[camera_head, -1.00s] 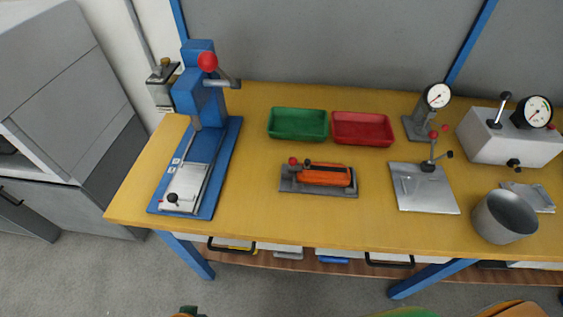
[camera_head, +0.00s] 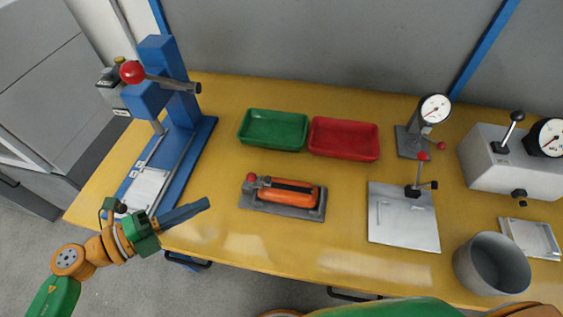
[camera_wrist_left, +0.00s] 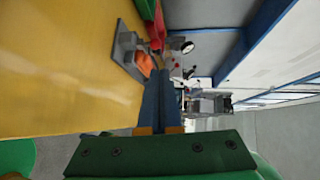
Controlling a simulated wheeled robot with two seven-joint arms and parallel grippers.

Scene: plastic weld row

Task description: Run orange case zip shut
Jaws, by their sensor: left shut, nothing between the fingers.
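The orange case (camera_head: 288,191) lies on a grey plate fixture (camera_head: 300,210) near the middle of the bench. A dark strip runs along its top, and a red knob (camera_head: 251,178) stands at the fixture's left end. The zip's slider is too small to make out. My left gripper (camera_head: 207,204) is shut and empty, to the left of the fixture near the bench's front edge, apart from it. In the left wrist view its blue fingers (camera_wrist_left: 162,98) lie together, with the orange case (camera_wrist_left: 145,62) beyond them. My right gripper is not in view; part of my right arm shows at the bottom.
A blue press (camera_head: 160,110) stands at the left. Green (camera_head: 273,143) and red (camera_head: 343,153) trays lie behind the fixture. A lever plate (camera_head: 404,226), a dial gauge stand (camera_head: 408,142) and a metal pot (camera_head: 492,265) are at the right. Bench in front of the case is clear.

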